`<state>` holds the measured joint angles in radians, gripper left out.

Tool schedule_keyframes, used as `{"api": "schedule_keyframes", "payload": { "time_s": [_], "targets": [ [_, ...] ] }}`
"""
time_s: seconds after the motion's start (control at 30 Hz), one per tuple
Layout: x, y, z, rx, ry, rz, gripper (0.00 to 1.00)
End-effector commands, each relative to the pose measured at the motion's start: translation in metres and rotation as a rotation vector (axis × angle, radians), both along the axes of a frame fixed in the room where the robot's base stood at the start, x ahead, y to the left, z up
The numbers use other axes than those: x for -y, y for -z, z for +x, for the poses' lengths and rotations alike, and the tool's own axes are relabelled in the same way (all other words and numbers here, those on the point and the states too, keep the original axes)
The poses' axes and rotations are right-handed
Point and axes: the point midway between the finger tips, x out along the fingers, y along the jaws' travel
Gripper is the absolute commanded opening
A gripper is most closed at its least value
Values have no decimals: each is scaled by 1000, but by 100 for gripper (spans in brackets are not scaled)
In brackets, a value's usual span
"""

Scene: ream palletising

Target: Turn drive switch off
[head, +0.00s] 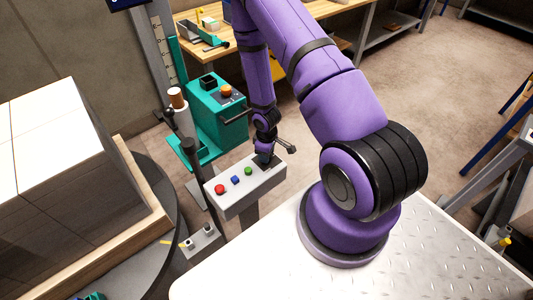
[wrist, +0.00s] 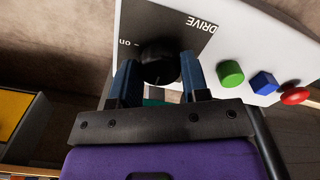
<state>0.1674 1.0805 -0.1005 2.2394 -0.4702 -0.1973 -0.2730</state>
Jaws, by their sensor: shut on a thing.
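The drive switch (wrist: 158,62) is a round black knob on a dark plate lettered "DRIVE" and "on" in the wrist view. My gripper (wrist: 158,80) has its two blue-grey fingers on either side of the knob and is shut on it. The tip of the knob's pointer is hidden, so its setting cannot be read. In the head view my gripper (head: 266,158) reaches down to the right end of the white control box (head: 240,198), and the knob is hidden behind it.
Green (head: 248,170), blue (head: 235,180) and red (head: 219,189) buttons sit on the same box, left of my gripper. A teal machine (head: 218,125) stands behind. A wrapped stack (head: 60,150) rests on a round turntable (head: 155,235) at left.

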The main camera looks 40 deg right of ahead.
Motion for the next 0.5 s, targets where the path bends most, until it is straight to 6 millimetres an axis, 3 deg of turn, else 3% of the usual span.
{"api": "schedule_keyframes", "payload": {
  "time_s": [0.23,0.27,0.33,0.5],
  "targets": [
    [0,0,0,1,-1,0,18],
    [0,0,0,0,-1,-1,49],
    [0,0,0,0,-1,-1,65],
    [0,0,0,0,0,0,68]
  ]
}}
